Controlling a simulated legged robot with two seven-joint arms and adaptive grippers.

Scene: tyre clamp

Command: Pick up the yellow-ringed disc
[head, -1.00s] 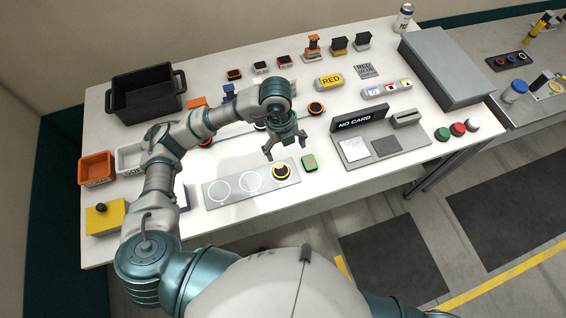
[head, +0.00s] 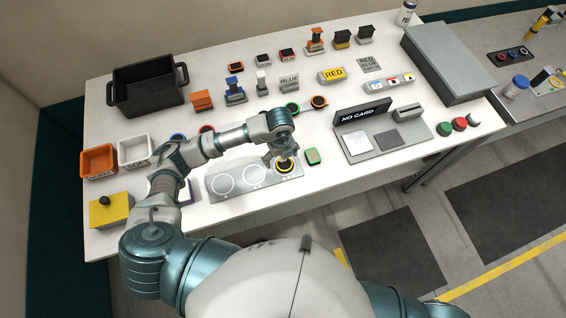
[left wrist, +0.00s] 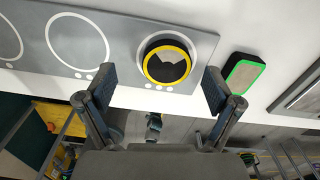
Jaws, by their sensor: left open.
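The yellow-ringed disc (head: 286,165) is black with a yellow rim. It sits at the right end of a grey plate (head: 238,193) that has two empty white circles to its left. It also shows in the left wrist view (left wrist: 167,61), lying flat ahead of the fingers. My left gripper (head: 281,160) is just above the disc in the head view, partly covering its far side. In the left wrist view the two fingers of my left gripper (left wrist: 159,88) are apart, one toward each side of the disc, with nothing between them. My right gripper is not in view.
A green-edged dark block (head: 312,156) lies close to the right of the plate and shows in the left wrist view (left wrist: 243,73). A NO CARD stand (head: 362,115) is further right. A black bin (head: 147,92) and several small parts stand toward the back.

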